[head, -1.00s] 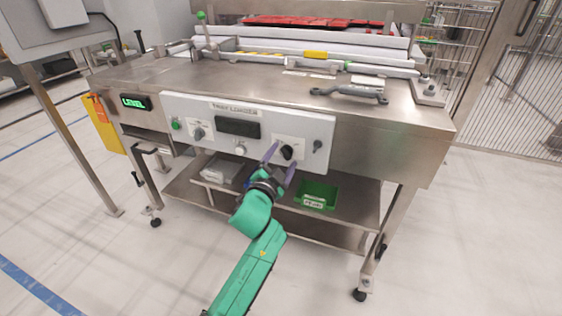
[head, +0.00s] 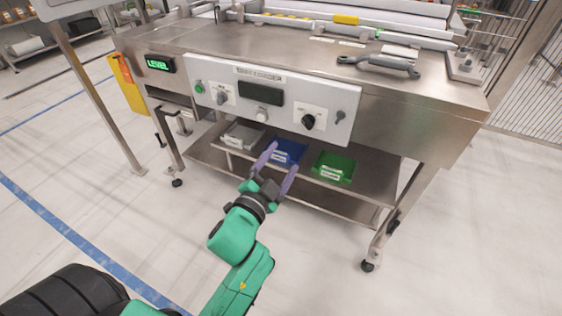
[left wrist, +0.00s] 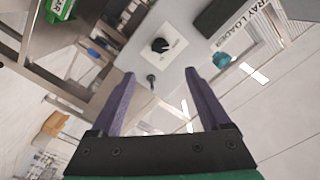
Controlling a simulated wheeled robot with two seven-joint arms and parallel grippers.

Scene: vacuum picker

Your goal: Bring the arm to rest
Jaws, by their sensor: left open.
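My left gripper (head: 277,172) has purple fingers and a green arm. It is open and empty, in front of the machine and below its control panel (head: 270,97). In the left wrist view the open fingers (left wrist: 160,90) also show, with nothing between them. The black knob (head: 308,121) on the right of the panel stands apart from the fingers; it also shows in the left wrist view (left wrist: 160,45). My right gripper is in neither view.
The steel table (head: 430,110) carries a grey handle (head: 380,65) on top. On the lower shelf are a blue bin (head: 287,151), a green bin (head: 334,167) and a grey bin (head: 243,135). The floor to the left and right is clear.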

